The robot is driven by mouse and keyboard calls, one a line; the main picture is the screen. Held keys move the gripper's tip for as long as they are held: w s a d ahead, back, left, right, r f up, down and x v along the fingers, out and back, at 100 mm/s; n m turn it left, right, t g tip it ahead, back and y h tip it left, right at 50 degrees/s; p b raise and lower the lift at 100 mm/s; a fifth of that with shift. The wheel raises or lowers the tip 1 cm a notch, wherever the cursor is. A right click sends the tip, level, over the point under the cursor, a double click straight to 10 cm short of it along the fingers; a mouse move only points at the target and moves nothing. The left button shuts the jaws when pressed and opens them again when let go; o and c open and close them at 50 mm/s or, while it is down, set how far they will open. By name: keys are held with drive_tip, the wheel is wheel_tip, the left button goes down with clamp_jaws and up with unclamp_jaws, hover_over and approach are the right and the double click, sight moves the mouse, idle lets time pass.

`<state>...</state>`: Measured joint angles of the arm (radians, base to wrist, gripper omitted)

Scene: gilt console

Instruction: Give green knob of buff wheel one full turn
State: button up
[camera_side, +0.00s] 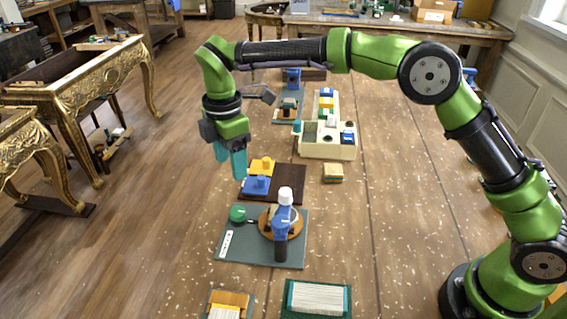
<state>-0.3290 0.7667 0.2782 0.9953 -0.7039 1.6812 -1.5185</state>
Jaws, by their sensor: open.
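The green knob (238,214) sits at the left of a grey-green base plate (260,255). A dark rod joins it to a round, orange-brown buff wheel (268,222) on the same plate. A blue upright part with a white top (285,197) and a dark lower end stands in front of the wheel and hides part of it. My gripper (234,172) has teal fingers pointing down, above and behind the knob in the picture. It is open and apart from the knob. No object shows between its fingers.
A dark brown board (290,183) with yellow and blue blocks lies just beyond the plate, close to my fingers. A cream box (328,150) with compartments stands farther back. Two trays, one holding a white ribbed block (318,298), lie nearer.

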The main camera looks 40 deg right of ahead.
sight(238, 211)
wheel_tip(238, 211, down, 14)
idle(0.3)
drive_tip(key=c, duration=1)
drive_tip(key=shift+c, duration=0.2)
drive_tip(key=shift+m, duration=0.4)
drive_tip(key=m, duration=0.4)
drive_tip(key=shift+m, duration=0.4)
drive_tip(key=m, duration=1.2)
drive_tip(key=shift+m, duration=0.3)
drive_tip(key=m, duration=0.5)
drive_tip(key=shift+m, duration=0.3)
